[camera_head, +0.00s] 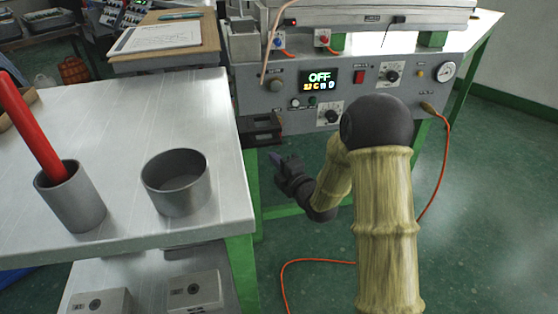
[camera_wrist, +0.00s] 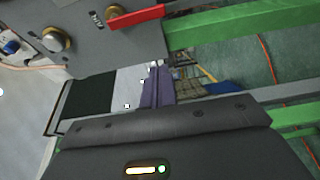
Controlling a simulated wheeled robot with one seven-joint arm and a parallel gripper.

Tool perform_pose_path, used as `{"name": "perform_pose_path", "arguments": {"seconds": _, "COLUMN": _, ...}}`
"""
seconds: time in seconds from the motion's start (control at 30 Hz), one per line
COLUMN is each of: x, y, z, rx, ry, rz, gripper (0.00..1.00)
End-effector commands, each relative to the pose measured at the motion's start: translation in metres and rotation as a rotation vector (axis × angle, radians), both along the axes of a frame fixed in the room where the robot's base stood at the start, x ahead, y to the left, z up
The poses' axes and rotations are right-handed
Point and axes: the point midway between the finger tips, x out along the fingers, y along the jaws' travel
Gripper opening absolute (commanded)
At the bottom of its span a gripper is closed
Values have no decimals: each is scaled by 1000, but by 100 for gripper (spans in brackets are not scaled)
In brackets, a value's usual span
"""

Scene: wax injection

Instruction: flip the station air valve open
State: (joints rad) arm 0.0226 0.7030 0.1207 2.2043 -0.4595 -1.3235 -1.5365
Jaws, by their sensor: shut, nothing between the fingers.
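The station air valve shows in the wrist view as a red lever (camera_wrist: 137,18) on a brass fitting (camera_wrist: 115,13), on the grey panel at the top. I cannot make out the lever in the head view.
The control panel (camera_head: 430,91) has a display reading OFF, knobs and a gauge. The table (camera_head: 120,210) on the left holds a grey bowl (camera_head: 177,190) and a cup (camera_head: 73,205) with a red stick.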

Motion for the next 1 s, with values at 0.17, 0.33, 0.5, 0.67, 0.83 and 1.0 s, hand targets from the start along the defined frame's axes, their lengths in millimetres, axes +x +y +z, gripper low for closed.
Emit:
{"name": "perform_pose_path", "arguments": {"seconds": 0.17, "x": 26, "y": 15, "z": -2, "rx": 0, "ry": -2, "rz": 1, "gripper": 0}}
{"name": "perform_pose_path", "arguments": {"seconds": 0.33, "x": 50, "y": 28, "z": -3, "rx": 1, "ry": -2, "rz": -1, "gripper": 0}}
{"name": "perform_pose_path", "arguments": {"seconds": 0.5, "x": 71, "y": 34, "z": -3, "rx": 0, "ry": -1, "rz": -4, "gripper": 0}}
{"name": "perform_pose_path", "arguments": {"seconds": 0.67, "x": 74, "y": 8, "z": -3, "rx": 0, "ry": -1, "rz": -5, "gripper": 0}}
{"name": "perform_pose_path", "arguments": {"seconds": 0.83, "x": 75, "y": -1, "z": 0, "rx": 0, "ry": 0, "rz": -2, "gripper": 0}}
{"name": "perform_pose_path", "arguments": {"seconds": 1.0, "x": 75, "y": -2, "z": 0, "rx": 1, "ry": 0, "rz": -1, "gripper": 0}}
